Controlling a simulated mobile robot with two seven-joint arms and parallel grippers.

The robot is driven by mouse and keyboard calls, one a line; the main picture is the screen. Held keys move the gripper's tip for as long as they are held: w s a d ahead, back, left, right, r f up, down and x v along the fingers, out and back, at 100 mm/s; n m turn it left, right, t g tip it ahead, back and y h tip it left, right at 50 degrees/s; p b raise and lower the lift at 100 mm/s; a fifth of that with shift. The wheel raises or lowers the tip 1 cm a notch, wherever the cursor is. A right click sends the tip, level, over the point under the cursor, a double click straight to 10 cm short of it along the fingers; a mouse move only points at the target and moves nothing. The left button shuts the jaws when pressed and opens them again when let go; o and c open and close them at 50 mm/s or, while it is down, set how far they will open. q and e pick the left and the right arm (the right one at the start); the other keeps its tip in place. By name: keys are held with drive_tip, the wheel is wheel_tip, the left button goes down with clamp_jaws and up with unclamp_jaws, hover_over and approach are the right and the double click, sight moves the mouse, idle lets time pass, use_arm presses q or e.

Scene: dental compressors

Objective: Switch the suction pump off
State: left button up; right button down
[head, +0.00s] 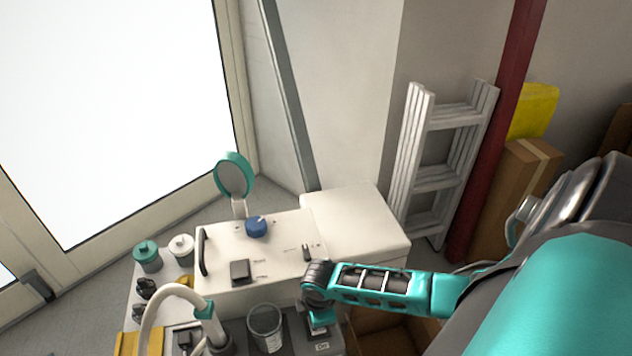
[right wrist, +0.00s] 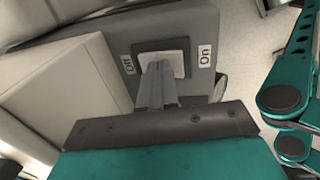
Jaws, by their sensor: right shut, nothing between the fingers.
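In the right wrist view, a pale rocker switch (right wrist: 179,57) sits in a dark grey panel (right wrist: 120,35). The "Off" label (right wrist: 128,64) is left of it and the "On" label (right wrist: 207,56) is right of it. My right gripper (right wrist: 157,68) is shut and empty, its fingertips over the switch's left part, towards "Off". Contact is unclear, and the fingers hide part of the switch. In the head view my right gripper (head: 319,322) points down at the cart's front right, covering most of the switch. My left gripper is not in view.
The white unit (head: 285,247) bears a blue knob (head: 256,227), black switches and a handle. A clear cup (head: 265,325) and a curved hose (head: 160,290) stand left of my right gripper. A ladder (head: 440,165) and cardboard boxes (head: 515,190) stand at the right.

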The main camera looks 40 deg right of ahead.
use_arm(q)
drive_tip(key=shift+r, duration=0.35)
use_arm(e)
drive_tip(key=shift+s, duration=0.1)
drive_tip(key=shift+r+p, duration=0.8)
drive_tip(key=shift+p, duration=0.1)
wheel_tip(320, 180, up, 3)
drive_tip(key=p, duration=0.3)
drive_tip(key=shift+p, duration=0.4)
use_arm(q)
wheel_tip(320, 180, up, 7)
drive_tip(key=p, duration=0.3)
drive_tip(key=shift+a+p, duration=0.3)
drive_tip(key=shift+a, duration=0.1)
use_arm(e)
wheel_tip(320, 180, up, 9)
drive_tip(key=w, duration=0.1)
drive_tip(key=shift+w+d+r, duration=0.2)
drive_tip(key=shift+d, duration=0.15)
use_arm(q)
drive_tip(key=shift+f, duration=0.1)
